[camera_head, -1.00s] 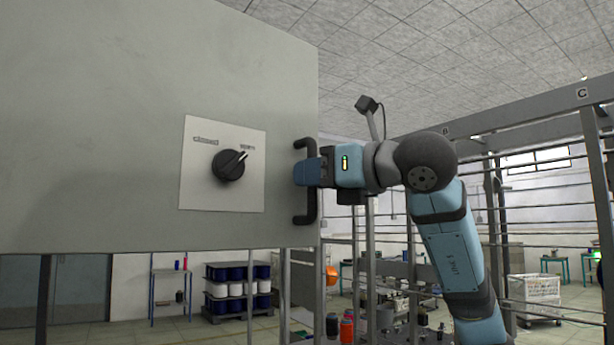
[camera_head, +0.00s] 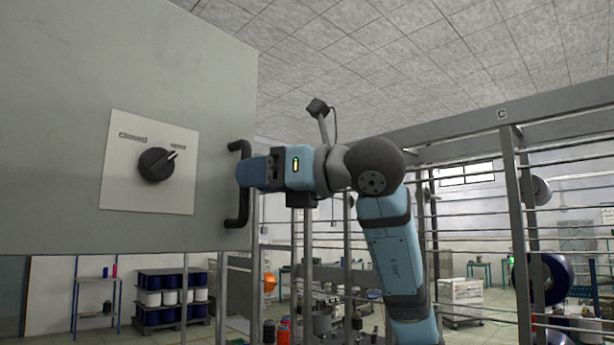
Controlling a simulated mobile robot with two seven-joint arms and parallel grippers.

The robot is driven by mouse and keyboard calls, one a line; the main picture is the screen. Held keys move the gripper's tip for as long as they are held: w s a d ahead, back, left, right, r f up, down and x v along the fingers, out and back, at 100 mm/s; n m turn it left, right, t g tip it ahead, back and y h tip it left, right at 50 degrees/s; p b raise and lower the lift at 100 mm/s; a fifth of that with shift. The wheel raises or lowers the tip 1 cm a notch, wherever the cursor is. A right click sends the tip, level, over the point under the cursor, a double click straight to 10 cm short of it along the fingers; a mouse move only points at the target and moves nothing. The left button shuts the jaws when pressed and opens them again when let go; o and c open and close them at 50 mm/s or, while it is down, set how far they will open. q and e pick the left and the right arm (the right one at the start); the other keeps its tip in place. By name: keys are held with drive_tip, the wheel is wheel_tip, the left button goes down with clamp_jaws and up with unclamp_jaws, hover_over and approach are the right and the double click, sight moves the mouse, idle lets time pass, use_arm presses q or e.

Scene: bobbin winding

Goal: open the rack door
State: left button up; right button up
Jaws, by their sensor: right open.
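The rack door (camera_head: 60,70) is a large grey panel filling the upper left of the head view. A black bar handle (camera_head: 240,205) stands along its right edge. My left gripper is not in view.
Grey rack posts and rails (camera_head: 512,180) stand at the right. A shelf of dark blue and white spools (camera_head: 170,298) and a small blue-legged table (camera_head: 97,292) stand behind, below the door. A white bin (camera_head: 461,295) stands on the floor at the back right.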

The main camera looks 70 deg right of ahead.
drive_tip(key=s+b, duration=0.1)
drive_tip(key=s, duration=1)
drive_tip(key=shift+s+a, duration=0.15)
drive_tip(key=shift+a, duration=0.2)
